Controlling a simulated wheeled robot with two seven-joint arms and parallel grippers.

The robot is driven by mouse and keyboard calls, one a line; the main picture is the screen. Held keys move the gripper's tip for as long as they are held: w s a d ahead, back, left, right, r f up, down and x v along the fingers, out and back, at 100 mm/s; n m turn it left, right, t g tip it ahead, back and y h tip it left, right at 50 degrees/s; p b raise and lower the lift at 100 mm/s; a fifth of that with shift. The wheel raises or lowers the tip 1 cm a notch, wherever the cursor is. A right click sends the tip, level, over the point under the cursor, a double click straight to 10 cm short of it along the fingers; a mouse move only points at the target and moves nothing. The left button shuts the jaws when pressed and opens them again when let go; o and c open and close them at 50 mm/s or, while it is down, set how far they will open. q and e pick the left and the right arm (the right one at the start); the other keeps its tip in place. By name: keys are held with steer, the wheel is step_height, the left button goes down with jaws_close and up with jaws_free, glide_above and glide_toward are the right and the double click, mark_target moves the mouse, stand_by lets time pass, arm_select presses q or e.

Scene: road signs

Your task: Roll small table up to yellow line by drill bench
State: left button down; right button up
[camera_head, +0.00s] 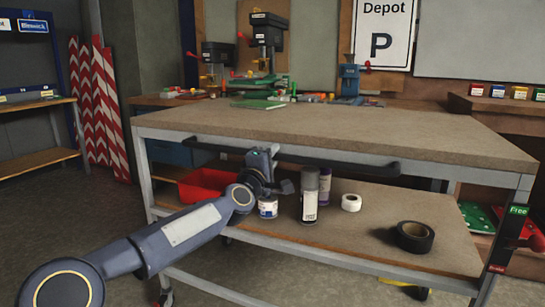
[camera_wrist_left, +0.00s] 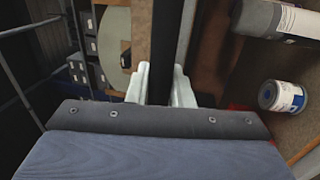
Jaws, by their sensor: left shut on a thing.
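The small table (camera_head: 330,127) is a wheeled cart with a brown top, a grey metal frame and a lower shelf (camera_head: 345,228). A dark push bar (camera_head: 330,161) runs along its near side. My left gripper (camera_head: 266,165) is shut on this bar. In the left wrist view the bar (camera_wrist_left: 168,35) passes between the two pale fingers of the gripper (camera_wrist_left: 161,85). The drill bench (camera_head: 155,99) stands behind the cart, with drill presses (camera_head: 267,35) on it. I cannot make out the yellow line clearly. My right gripper is not in view.
The lower shelf carries a red bin (camera_head: 207,184), cans (camera_head: 310,195), a white roll (camera_head: 351,202) and a black tape roll (camera_head: 414,237). Red-white striped boards (camera_head: 108,110) lean at the left wall. Open floor (camera_head: 60,220) lies left of the cart.

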arm_select(q)
steer(key=shift+w+a+r, duration=0.1)
steer(key=shift+r, duration=0.05)
steer(key=c, duration=1.7)
jaws_free()
steer(key=o, duration=0.4)
steer(key=shift+w+d, duration=0.15)
steer(key=shift+d, duration=0.05)
steer(key=shift+c, duration=0.2)
steer(key=v, duration=0.8)
steer(key=shift+b, duration=0.3)
steer(key=shift+w, duration=0.1)
